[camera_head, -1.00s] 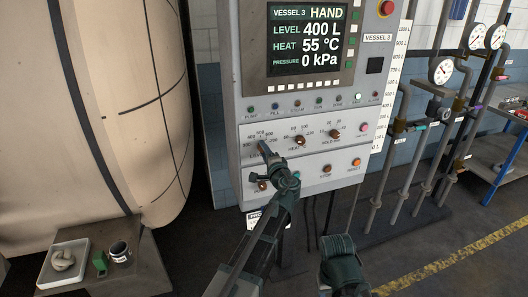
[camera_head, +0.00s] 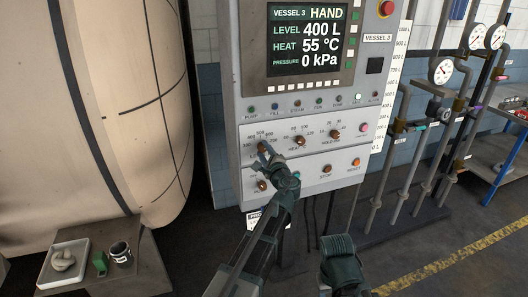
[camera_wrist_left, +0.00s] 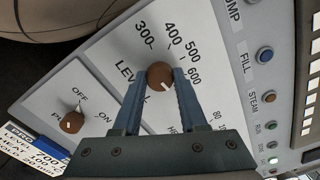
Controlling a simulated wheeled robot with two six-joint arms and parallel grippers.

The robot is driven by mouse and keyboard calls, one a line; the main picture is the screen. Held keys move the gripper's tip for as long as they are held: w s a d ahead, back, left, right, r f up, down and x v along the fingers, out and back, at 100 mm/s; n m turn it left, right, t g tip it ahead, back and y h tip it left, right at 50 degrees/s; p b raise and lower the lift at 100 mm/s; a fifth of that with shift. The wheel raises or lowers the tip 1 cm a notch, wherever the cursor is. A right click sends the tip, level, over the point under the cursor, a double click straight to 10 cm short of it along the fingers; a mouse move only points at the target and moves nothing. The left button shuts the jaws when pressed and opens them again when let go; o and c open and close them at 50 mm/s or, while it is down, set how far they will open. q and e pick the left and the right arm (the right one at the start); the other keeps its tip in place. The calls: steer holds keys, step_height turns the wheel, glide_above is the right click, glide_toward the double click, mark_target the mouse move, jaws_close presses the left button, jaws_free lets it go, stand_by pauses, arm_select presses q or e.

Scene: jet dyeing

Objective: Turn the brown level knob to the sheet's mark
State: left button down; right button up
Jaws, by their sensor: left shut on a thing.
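The brown level knob (camera_wrist_left: 160,76) sits on the sloped panel, its white pointer line toward the lower right in the left wrist view. Marks from 300 to 600 show around it; a finger hides part of the scale. My left gripper (camera_head: 264,150) is shut on the knob, with one finger on each side in the left wrist view (camera_wrist_left: 159,82). The sheet (camera_wrist_left: 35,148) hangs below the panel, cut off by the frame; its level figure is not surely readable. The display (camera_head: 307,38) reads level 400 L. A part of my right arm shows at the bottom; its fingers do not show.
The brown pump knob (camera_wrist_left: 71,122) is close to the level knob. The heat knob (camera_head: 300,141) and hold knob (camera_head: 335,134) lie to its right. A large pale vessel (camera_head: 110,100) stands left, and a small table (camera_head: 140,265) holds a tray and mug.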

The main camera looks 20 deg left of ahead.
stand_by(0.3)
arm_select(q)
steer(key=shift+c, duration=2.2)
jaws_free()
steer(key=v, duration=1.4)
